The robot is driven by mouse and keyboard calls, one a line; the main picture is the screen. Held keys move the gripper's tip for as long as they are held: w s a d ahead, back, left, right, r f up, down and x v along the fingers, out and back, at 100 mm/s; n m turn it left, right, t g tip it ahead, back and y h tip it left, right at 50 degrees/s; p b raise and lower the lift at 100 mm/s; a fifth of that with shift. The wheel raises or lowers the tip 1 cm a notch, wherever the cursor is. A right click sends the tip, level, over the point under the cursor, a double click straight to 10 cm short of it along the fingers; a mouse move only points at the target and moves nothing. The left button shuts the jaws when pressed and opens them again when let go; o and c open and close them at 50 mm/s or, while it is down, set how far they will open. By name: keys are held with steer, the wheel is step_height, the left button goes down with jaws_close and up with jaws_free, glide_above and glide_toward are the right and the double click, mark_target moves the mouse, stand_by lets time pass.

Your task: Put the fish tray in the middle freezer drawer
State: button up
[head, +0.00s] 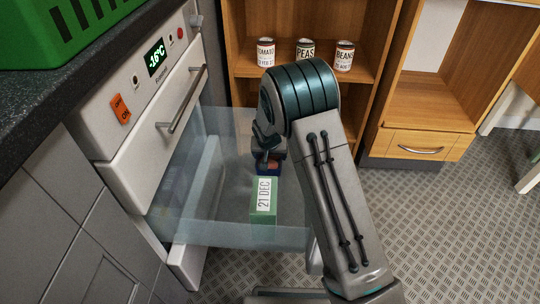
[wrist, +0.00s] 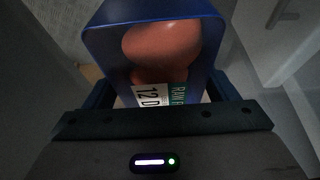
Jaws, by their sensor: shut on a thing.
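My gripper (head: 268,154) is shut on a blue tray (head: 270,170) with a white and green label. In the wrist view, the blue tray (wrist: 205,55) sits between the fingers of my gripper (wrist: 160,98); rounded orange-pink pieces show inside, and the label reads "RAW F", partly hidden. A clear freezer drawer (head: 205,228) is pulled out below the shut upper drawer. My gripper and the blue tray are over or inside its far part; I cannot tell the exact height. A green box (head: 263,215) marked "21 DEC" lies in the drawer, nearer than the tray.
The shut upper drawer (head: 130,165) has a metal handle and a display reading -16°C above. A green crate (head: 75,30) stands on the dark counter. Wooden shelves (head: 300,90) hold tomato, peas and beans cans. Open floor (head: 450,215) lies at right.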

steer(key=shift+f, duration=0.15)
steer(key=o, duration=1.2)
steer(key=shift+r, duration=0.4)
steer(key=p+v, duration=0.4)
steer(key=v, duration=0.7)
steer(key=shift+s+r+p, duration=0.2)
steer(key=shift+r+p, duration=0.1)
